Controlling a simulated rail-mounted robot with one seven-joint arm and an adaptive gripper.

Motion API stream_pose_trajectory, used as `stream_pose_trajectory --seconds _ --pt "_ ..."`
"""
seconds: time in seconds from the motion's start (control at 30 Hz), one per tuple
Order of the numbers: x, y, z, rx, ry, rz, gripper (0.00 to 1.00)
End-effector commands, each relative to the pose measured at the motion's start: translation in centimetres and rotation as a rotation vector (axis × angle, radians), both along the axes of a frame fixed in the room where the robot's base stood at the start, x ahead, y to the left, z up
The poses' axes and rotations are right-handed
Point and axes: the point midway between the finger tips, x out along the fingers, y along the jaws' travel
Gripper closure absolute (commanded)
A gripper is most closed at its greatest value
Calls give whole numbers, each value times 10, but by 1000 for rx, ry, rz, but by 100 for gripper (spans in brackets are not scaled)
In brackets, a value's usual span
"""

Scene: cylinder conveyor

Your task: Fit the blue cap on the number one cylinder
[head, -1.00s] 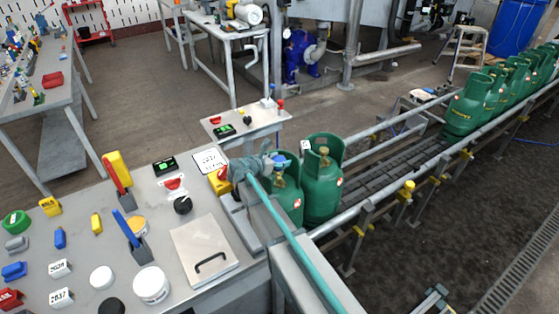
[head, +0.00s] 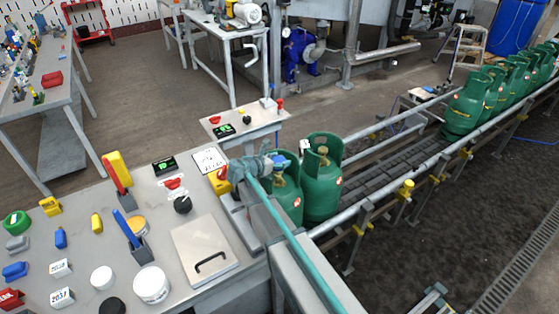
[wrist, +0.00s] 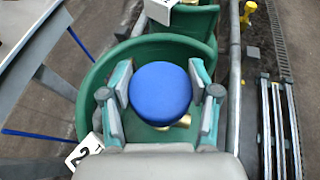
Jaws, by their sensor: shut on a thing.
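My gripper (wrist: 160,94) is shut on the round blue cap (wrist: 160,91), with one finger on each side of it. The cap is over the open top of the nearest green cylinder (head: 288,202), inside its collar. A bit of the brass valve (wrist: 182,121) shows beyond the cap's lower edge in the wrist view. In the head view the blue cap (head: 279,158) appears above the valve; whether it touches cannot be told. A white tag (wrist: 84,152) with a partly hidden number shows at the collar's lower left in the wrist view.
A second green cylinder (head: 323,185) stands close behind. More cylinders (head: 467,105) line the conveyor (head: 393,158) farther off. The workbench (head: 105,218) on the left carries caps, tags and tools. A small control stand (head: 262,127) is behind the nearest cylinder.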

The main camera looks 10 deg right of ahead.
Motion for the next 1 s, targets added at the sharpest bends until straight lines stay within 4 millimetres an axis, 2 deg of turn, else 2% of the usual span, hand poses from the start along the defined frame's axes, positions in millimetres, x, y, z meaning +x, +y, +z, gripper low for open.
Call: stream_pose_trajectory --seconds 0.03,1.0 --pt "-3 2 -5 6 9 5 63" --pt "-1 4 -5 7 7 44 63"
